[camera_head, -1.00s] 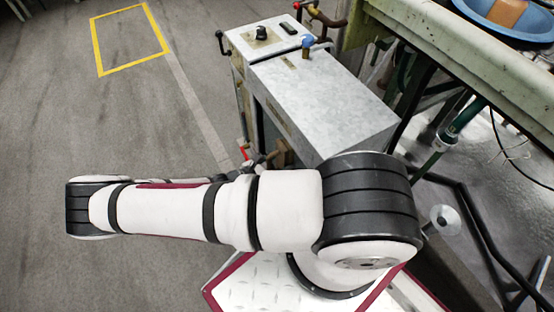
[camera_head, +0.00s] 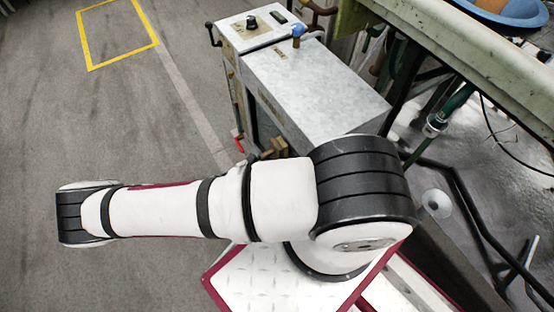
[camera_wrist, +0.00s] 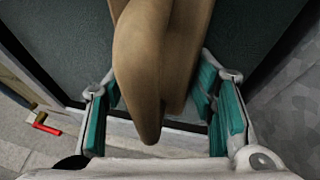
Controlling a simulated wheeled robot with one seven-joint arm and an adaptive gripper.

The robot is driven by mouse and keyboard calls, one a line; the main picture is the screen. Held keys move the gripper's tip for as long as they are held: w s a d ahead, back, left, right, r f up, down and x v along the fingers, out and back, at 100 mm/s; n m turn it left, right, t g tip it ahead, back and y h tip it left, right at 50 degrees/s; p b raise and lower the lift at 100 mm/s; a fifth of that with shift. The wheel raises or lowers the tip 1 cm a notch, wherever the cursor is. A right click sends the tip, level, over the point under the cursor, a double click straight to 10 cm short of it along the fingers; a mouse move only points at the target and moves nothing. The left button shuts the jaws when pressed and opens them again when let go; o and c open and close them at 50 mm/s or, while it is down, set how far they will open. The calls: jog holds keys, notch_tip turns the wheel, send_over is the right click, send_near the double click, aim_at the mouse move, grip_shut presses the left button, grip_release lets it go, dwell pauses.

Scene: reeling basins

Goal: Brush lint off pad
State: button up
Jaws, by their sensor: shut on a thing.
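In the wrist view my gripper (camera_wrist: 158,88) has its teal-padded fingers on either side of a tan wooden piece, which looks like a brush handle (camera_wrist: 148,60). It is shut on this piece, whose rounded end points toward the palm. The far end of the piece runs out of the top of the view, so no bristles show. A dark grey-green flat surface (camera_wrist: 75,35) lies behind it; I cannot tell whether it is the pad. No lint can be made out.
A grey metal cabinet (camera_head: 315,95) with knobs stands beside my arm. A red handle (camera_head: 239,143) is low on its left side. A green bench edge (camera_head: 440,40) with a blue basin (camera_head: 515,12) is at upper right. Open floor (camera_head: 110,120) lies to the left.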

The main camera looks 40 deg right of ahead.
jog(key=shift+w+a+b, duration=0.2)
jog(key=shift+a, duration=0.8)
jog(key=shift+w+a+b, duration=0.2)
jog(key=shift+a, duration=0.8)
jog(key=a, duration=0.3)
jog(key=shift+w+b, duration=0.35)
jog(key=shift+r, duration=0.1)
